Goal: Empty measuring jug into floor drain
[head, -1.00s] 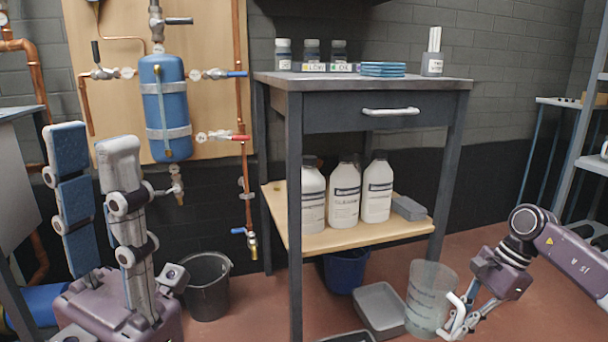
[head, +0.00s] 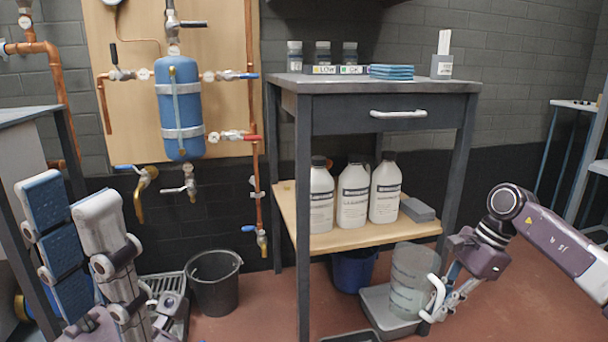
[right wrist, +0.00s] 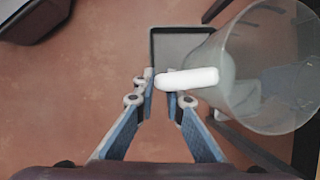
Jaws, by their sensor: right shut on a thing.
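The clear measuring jug (head: 412,272) with a white handle (head: 437,298) is held upright or nearly so in front of the workbench. My right gripper (head: 428,314) is shut on the handle. In the right wrist view the fingertips (right wrist: 161,86) meet at the handle (right wrist: 190,78), with the jug (right wrist: 270,75) to the right. I cannot tell how much liquid is in it. A slotted grate on the floor (head: 165,284), apparently the floor drain, shows at left, partly hidden by my left gripper (head: 75,215). That gripper is open and empty, its fingers raised.
A black bucket (head: 215,290) stands beside the grate. A grey tray (head: 375,304) lies below the jug, and a blue bucket (head: 352,272) is behind it. The bench leg (head: 303,240) stands between jug and grate. White bottles (head: 353,197) line the lower shelf.

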